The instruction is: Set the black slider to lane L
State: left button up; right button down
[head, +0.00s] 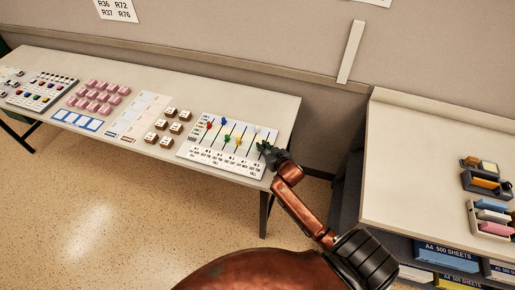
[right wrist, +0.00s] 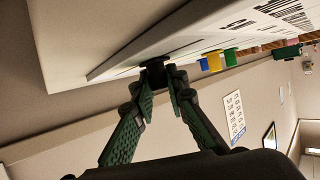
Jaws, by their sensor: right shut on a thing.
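The white slider board (head: 200,158) lies at the right end of the long table, with several dark lanes and coloured sliders. My right gripper (head: 268,152) is at the board's right edge in the head view. In the right wrist view its green fingers (right wrist: 161,82) are shut on the black slider (right wrist: 154,70), which sits against the board's face. In the head view the gripper hides the black slider. The lane letters are too small to read, so I cannot tell its lane position. My left gripper is not in view.
On the board are a red slider (head: 209,125), a blue slider (head: 224,121), a green slider (head: 227,138) and a yellow slider (head: 238,141). Brown blocks (head: 164,124) stand left of the board. A second table (head: 415,150) with office items is at the right.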

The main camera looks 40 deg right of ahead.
jog(key=c, duration=1.9)
grip_release()
jog(key=v, duration=1.2)
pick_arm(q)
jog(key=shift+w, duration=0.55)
